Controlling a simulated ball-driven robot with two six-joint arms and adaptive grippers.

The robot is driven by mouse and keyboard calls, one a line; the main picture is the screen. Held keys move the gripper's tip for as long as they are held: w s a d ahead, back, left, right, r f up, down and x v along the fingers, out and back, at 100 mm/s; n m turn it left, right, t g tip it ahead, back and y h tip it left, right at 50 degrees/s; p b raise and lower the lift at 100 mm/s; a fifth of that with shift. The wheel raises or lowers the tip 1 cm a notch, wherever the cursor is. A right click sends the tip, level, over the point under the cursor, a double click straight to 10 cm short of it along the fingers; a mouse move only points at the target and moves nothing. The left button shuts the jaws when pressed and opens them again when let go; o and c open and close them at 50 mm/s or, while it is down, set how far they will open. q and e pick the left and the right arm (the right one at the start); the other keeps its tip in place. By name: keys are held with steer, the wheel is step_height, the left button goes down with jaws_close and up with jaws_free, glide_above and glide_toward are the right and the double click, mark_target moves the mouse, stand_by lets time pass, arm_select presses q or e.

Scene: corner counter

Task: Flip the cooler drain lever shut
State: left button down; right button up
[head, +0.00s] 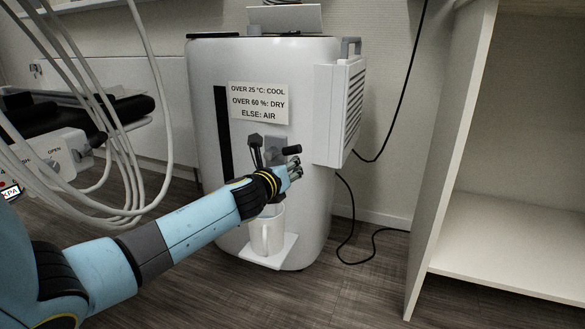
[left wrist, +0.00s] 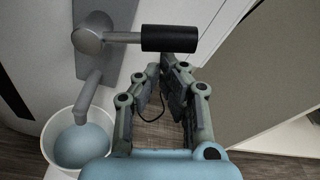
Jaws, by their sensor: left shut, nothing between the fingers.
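The cooler (head: 310,215) is a tall white rounded unit. Its drain lever (head: 291,149) has a black cylindrical handle on a grey tap and points sideways to the right. In the left wrist view the lever handle (left wrist: 170,38) lies horizontal, with the spout (left wrist: 88,92) hanging below the pivot. My left gripper (head: 297,168) is just below and beside the handle. In the left wrist view my left gripper (left wrist: 161,72) is shut and empty, its fingertips just below the handle; I cannot tell whether they touch it. My right gripper is not in view.
A white mug (head: 267,235) stands on a small shelf (head: 266,258) under the spout, with bluish-grey contents. A sign (head: 259,103) is on the cooler front. A vented box (head: 342,110) juts from its right side. Cables hang at left; an open cabinet (head: 510,160) stands right.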

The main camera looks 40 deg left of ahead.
arm_select(q)
steer(key=shift+r+n, duration=0.35)
steer(key=shift+n, duration=0.05)
